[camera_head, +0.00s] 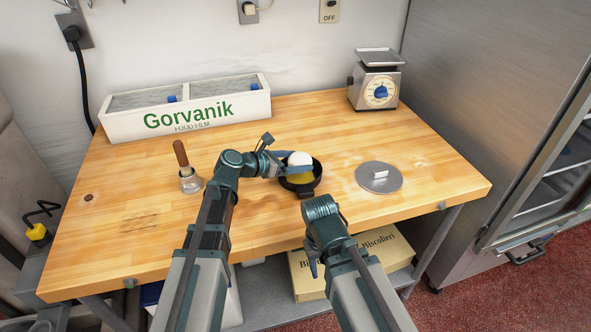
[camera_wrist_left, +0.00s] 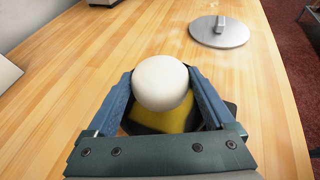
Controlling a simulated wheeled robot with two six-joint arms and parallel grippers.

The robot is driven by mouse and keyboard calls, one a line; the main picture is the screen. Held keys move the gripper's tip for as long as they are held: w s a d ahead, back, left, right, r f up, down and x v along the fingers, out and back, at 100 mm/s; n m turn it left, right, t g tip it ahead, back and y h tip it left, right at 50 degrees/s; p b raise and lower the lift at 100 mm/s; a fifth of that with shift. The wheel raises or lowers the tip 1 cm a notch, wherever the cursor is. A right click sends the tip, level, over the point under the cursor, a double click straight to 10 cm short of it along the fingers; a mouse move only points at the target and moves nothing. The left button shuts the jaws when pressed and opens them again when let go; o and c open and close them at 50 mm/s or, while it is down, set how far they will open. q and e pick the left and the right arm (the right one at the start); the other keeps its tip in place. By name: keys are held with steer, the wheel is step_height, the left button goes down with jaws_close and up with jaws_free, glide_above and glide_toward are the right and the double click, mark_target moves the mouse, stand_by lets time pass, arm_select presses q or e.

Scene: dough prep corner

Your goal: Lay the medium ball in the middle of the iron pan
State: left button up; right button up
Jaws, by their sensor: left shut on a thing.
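The white dough ball (camera_head: 299,158) is held between the blue fingers of my left gripper (camera_head: 294,163). In the left wrist view the ball (camera_wrist_left: 162,82) sits between both fingers (camera_wrist_left: 160,97). The small black iron pan (camera_head: 316,180) is directly under the ball, and its inside shows yellow. From these views I cannot tell whether the ball touches the pan; the ball and fingers hide part of the pan. My right gripper (camera_head: 312,264) hangs in front of the table edge, mostly hidden behind its own arm; its jaws are not clear.
A round metal lid (camera_head: 379,180) lies right of the pan. A wooden-handled metal tool (camera_head: 182,160) stands to the left. A white film box (camera_head: 187,108) and a scale (camera_head: 377,83) stand at the back. The table's front left is clear.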

arm_select(q)
steer(key=shift+f+b, duration=1.15)
steer(key=shift+f, duration=0.4)
steer(key=shift+f, duration=0.2)
steer(key=o, duration=1.2)
steer(key=shift+o, duration=0.2)
steer(key=shift+r, duration=0.15)
steer(key=shift+r, duration=0.25)
steer(key=p+v, duration=0.4)
steer(key=v, duration=0.6)
steer(key=shift+s+a+r, duration=0.1)
steer(key=shift+s+a, duration=0.05)
steer(key=shift+a, duration=0.1)
steer(key=shift+s+a+r+p, duration=0.2)
steer(key=shift+s+a+p, duration=0.1)
steer(key=shift+s+a, duration=0.15)
